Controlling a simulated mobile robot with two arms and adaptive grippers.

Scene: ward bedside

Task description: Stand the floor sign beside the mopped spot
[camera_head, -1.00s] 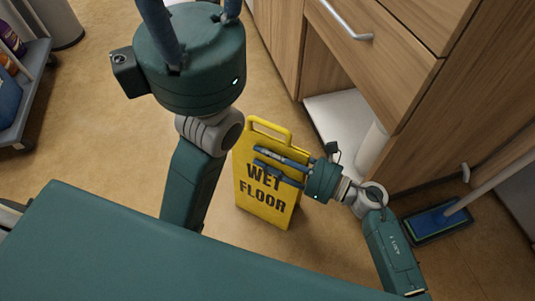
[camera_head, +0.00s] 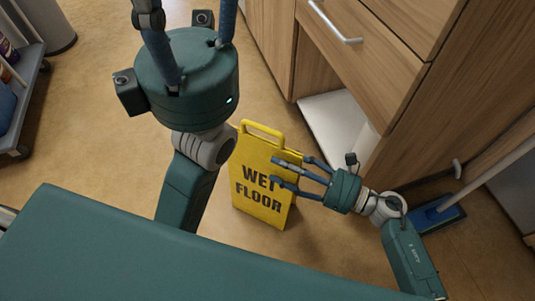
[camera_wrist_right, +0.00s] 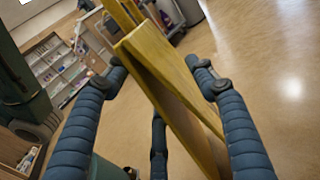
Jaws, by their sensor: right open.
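The yellow floor sign (camera_head: 263,180), lettered "WET FLOOR", stands upright on the floor with its handle up. My right gripper (camera_head: 287,172) is open at the sign's right edge, its fingers spread and two of them in front of the lettered face. In the right wrist view the sign's yellow panels (camera_wrist_right: 165,80) run between the spread fingers; I cannot tell whether any finger touches. My left gripper (camera_head: 190,40) is at the top left, its fingertips cut off by the frame. A bright patch (camera_wrist_right: 290,85) shows on the floor; I cannot tell whether it is the mopped spot.
A wooden cabinet (camera_head: 385,60) stands close behind and right of the sign. A blue mop (camera_head: 438,215) rests on the floor at the right. A cart (camera_head: 28,100) stands at the far left. The tan floor left of the sign is largely clear.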

